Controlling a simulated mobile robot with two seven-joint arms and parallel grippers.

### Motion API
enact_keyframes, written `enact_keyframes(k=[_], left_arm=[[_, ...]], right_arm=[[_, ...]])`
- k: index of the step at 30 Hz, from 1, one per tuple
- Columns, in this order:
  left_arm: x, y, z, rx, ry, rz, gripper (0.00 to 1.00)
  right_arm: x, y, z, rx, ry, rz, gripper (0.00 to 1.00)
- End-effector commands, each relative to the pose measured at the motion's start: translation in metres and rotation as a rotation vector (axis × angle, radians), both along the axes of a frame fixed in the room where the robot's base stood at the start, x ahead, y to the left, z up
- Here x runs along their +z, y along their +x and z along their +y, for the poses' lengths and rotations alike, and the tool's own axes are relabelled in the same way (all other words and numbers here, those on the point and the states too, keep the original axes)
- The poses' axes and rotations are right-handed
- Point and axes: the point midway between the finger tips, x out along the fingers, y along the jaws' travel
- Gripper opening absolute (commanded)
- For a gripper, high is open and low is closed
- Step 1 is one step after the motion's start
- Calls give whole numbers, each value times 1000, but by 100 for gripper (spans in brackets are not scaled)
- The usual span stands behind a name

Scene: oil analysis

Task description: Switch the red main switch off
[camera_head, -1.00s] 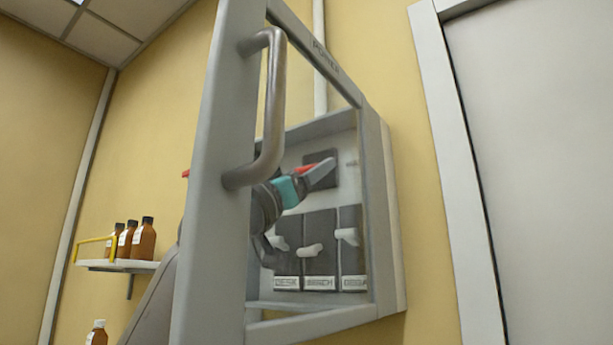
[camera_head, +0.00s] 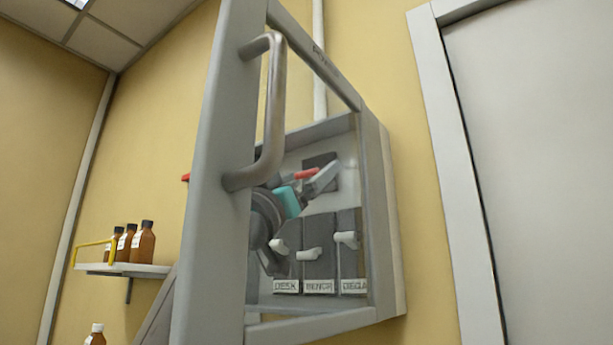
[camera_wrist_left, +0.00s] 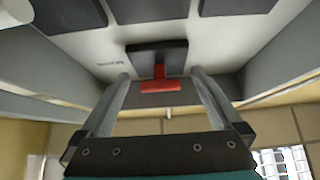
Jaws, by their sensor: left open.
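The red main switch (camera_head: 306,174) is a red handle on a dark plate, high inside the grey power cabinet (camera_head: 384,220). In the left wrist view the red T-shaped handle (camera_wrist_left: 160,86) shows between the two fingers, near their tips, with gaps on both sides. My left gripper (camera_head: 318,181) reaches into the cabinet from the left and is open and empty. In the head view its fingers cover part of the switch plate. Whether a finger touches the handle cannot be told. My right gripper is not in view.
The cabinet's open door frame (camera_head: 215,200), with a metal handle (camera_head: 275,110), stands in front of my left arm. White-lever breakers (camera_head: 318,250) sit below the red switch. A wall shelf (camera_head: 125,269) with brown bottles (camera_head: 143,242) is at the left.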

Motion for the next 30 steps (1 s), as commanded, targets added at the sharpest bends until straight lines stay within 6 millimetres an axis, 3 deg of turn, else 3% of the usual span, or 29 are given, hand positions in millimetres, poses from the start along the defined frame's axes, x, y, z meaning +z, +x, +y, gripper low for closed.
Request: enact_keyframes(k=[11,30], left_arm=[[-10,-8,6,0,-1,-1,99],[-79,-77,56,1,1,-2,99]], right_arm=[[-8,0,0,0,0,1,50],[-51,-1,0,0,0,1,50]])
